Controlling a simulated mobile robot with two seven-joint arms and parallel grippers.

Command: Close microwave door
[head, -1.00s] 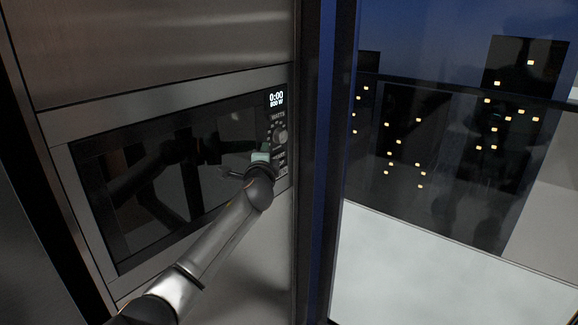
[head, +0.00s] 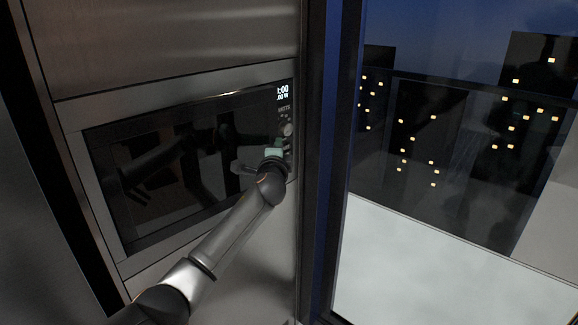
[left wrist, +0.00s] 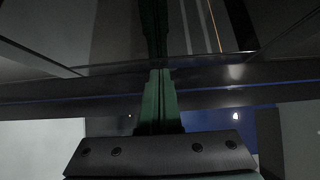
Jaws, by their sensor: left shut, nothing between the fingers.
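The microwave (head: 112,190) is built into a metal cabinet wall at the left of the head view. Its dark glass door looks flat within the metal surround, with no clear gap visible. A lit display and a dial (head: 287,130) are at its right side. My left gripper (head: 274,151) is in front of the control panel's lower part and hides some of it. I cannot tell whether it touches. In the left wrist view its green fingers (left wrist: 159,98) are together with nothing between them. My right gripper is not in view.
A dark vertical post (head: 318,170) stands just right of the microwave. Beyond it is a large window (head: 450,210) with lit buildings outside. Metal cabinet panels (head: 170,45) lie above the microwave. The glass mirrors my arm.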

